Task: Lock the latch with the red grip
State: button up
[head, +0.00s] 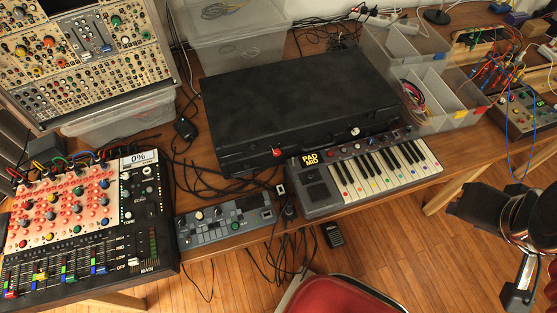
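A closed black case (295,100) lies on the wooden table in the middle of the head view. Its front side carries a latch with a red grip (277,152) left of centre and another with a white grip (354,131) further right. Both are too small to tell whether they are locked. My gripper (528,282) is at the lower right edge, partly cut off by the frame. It is in front of the table, over the floor, well away from the case. Nothing is seen in it, and its finger opening is unclear.
A keyboard (380,175) stands close in front of the case's right part. A small grey device (226,221) and loose black cables lie before its left part. A mixer (85,222) stands left; clear bins (450,104) stand right. A red chair (345,297) is below.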

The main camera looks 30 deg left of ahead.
aim_at(275, 150)
jog(key=k, duration=1.8)
jog(key=u, duration=1.45)
jog(key=i, duration=1)
jog(key=u, duration=0.1)
